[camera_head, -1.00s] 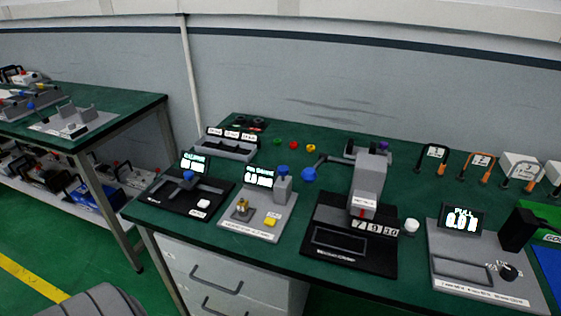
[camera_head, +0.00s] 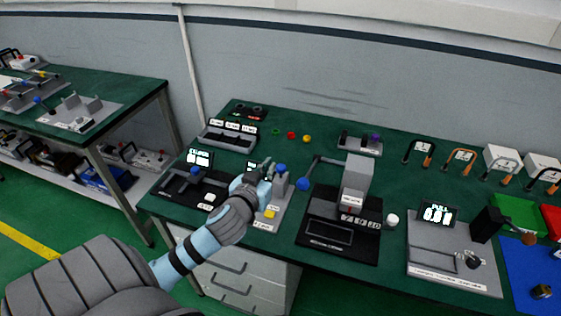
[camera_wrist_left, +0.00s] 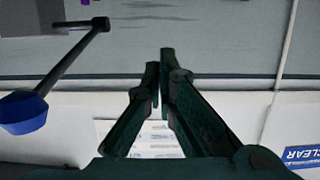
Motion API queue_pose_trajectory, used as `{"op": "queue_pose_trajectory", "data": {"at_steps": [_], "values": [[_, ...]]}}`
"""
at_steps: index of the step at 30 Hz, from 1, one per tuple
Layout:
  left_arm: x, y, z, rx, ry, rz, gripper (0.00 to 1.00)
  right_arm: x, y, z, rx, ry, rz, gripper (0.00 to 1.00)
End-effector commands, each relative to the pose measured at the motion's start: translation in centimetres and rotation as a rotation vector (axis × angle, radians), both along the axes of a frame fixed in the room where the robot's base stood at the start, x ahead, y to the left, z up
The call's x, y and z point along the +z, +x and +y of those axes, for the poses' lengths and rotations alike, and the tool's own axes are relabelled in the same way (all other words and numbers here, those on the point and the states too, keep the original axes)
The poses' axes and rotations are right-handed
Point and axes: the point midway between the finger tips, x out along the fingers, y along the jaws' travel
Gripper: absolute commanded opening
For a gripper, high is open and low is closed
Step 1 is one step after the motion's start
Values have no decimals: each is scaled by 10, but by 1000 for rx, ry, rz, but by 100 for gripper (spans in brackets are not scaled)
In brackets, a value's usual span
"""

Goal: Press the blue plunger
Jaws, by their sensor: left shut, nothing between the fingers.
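A blue plunger knob (camera_head: 281,168) tops a grey block on the gauge station, left of the middle of the bench. My left gripper (camera_head: 268,164) is shut and empty. Its fingers point up and away just left of the knob in the head view; I cannot tell whether they touch it. The arm hides much of the gauge station and its screen. In the left wrist view the two fingers (camera_wrist_left: 160,58) come together at their tips, and I do not make out the plunger there. My right gripper is not in view.
A press with a black lever and blue ball (camera_head: 303,184) stands right of the gripper; the ball also shows in the wrist view (camera_wrist_left: 23,112). A caliper station (camera_head: 178,188) is to the left. A yellow button (camera_head: 270,213) sits in front of the block.

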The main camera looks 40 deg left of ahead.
Motion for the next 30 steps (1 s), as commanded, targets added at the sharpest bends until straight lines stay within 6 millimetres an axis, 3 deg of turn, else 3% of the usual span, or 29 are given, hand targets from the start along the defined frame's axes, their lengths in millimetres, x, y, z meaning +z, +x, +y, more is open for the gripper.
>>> {"op": "queue_pose_trajectory", "data": {"at_steps": [11,25,30], "values": [[-4,8,3,1,0,2,0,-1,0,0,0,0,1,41],[-27,94,33,2,-2,4,0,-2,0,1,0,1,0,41],[-58,91,32,1,-1,6,0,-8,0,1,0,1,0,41]]}}
